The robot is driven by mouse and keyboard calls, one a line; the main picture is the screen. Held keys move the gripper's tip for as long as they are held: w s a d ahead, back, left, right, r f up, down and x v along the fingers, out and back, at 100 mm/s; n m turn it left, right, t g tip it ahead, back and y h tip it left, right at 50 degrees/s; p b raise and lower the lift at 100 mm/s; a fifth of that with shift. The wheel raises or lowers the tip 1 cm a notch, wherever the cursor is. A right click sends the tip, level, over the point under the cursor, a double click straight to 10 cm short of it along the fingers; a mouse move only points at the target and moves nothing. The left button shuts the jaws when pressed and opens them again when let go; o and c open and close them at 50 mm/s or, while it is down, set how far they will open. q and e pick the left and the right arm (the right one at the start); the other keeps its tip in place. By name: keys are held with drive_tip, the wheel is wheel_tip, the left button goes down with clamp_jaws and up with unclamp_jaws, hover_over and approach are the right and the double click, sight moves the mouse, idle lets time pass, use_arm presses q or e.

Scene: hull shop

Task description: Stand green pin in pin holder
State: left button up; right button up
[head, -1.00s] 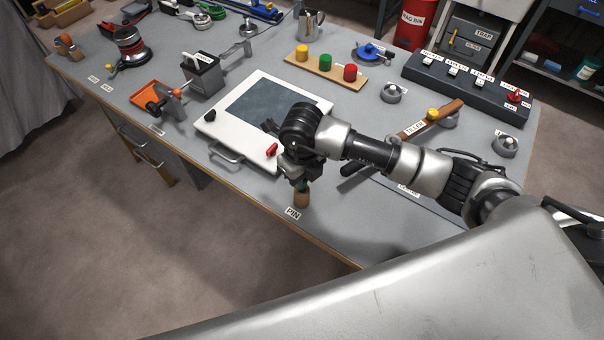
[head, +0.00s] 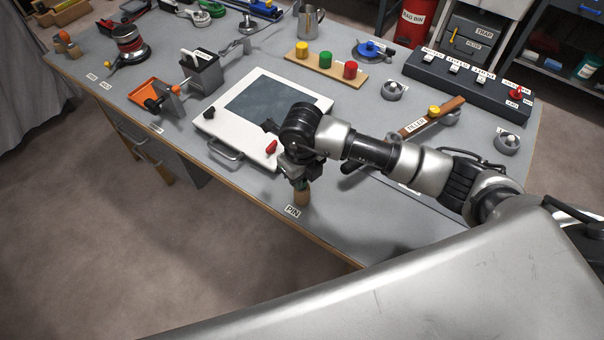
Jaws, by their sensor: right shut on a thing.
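My right gripper (head: 299,180) points down near the front edge of the bench and is shut on the green pin (head: 303,184). Only a small dark green part of the pin shows between the jaws; the rest is hidden. The pin holder (head: 302,197), a small tan-brown cylinder, stands upright right below the jaws, beside a label reading PIN. The pin is at or just above the holder's top. I cannot tell whether its lower end is inside. My left gripper is not in view.
A white panel (head: 295,95) with a dark window, a red lever (head: 271,147) and a front handle lies just behind my gripper. A wooden tiller bar (head: 431,118) is to the right. A rack of coloured knobs (head: 310,67) stands farther back. Bench front right is clear.

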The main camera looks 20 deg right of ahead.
drive_tip(key=shift+f+b, duration=0.3)
drive_tip(key=shift+f, duration=0.15)
drive_tip(key=o, duration=1.4)
drive_tip(key=shift+r, duration=0.1)
drive_tip(key=shift+r+p, duration=2.7)
drive_tip(key=shift+r, duration=1.25)
